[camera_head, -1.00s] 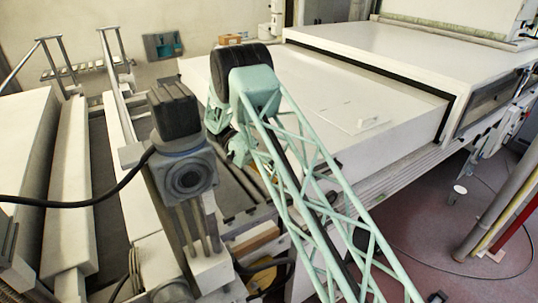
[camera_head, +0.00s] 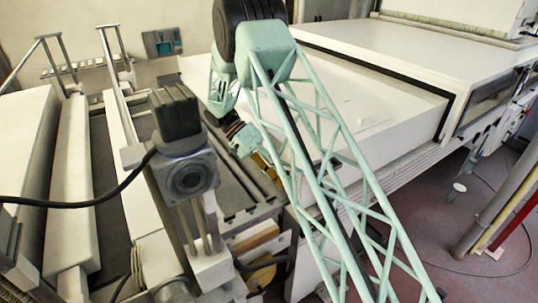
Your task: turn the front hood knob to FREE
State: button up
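I cannot make out the front hood knob or any FREE marking. A long white hood (camera_head: 400,60) covers the tunnel at the upper right, with a dark seam along its near edge. The lower white cover (camera_head: 345,92) in front of it carries a small raised white piece (camera_head: 372,122), too small to identify. My green lattice arm rises from the lower right to an elbow at top centre, then bends down. My wrist (camera_head: 243,138) hangs left of the lattice, over the machine's near end. The gripper's fingers are hidden or too small to read, and I see nothing held.
A grey and black motor unit (camera_head: 183,160) with a black cable (camera_head: 80,203) stands close left of my wrist. White rollers or beams (camera_head: 70,190) lie at left. A slanted grey pole (camera_head: 495,215) stands at right, above open reddish floor (camera_head: 440,225).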

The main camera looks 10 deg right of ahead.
jog(key=shift+s+d+r+m+t+y, duration=0.15)
jog(key=shift+t+y, duration=0.25)
jog(key=shift+t, duration=0.45)
jog(key=shift+s+a+r+m+t+y, duration=0.1)
jog(key=shift+m+t+y, duration=0.25)
jog(key=shift+t, duration=0.5)
jog(key=shift+s+d+m+t+y+b, duration=0.15)
jog(key=shift+t+y+b, duration=0.2)
jog(key=shift+t, duration=0.35)
jog(key=shift+s+m+t+y+b, duration=0.15)
jog(key=shift+t+y+b, duration=0.2)
jog(key=shift+t, duration=0.35)
jog(key=v, duration=1.3)
jog(key=shift+r+b, duration=0.3)
jog(key=shift+r, duration=0.1)
jog(key=shift+w, duration=0.15)
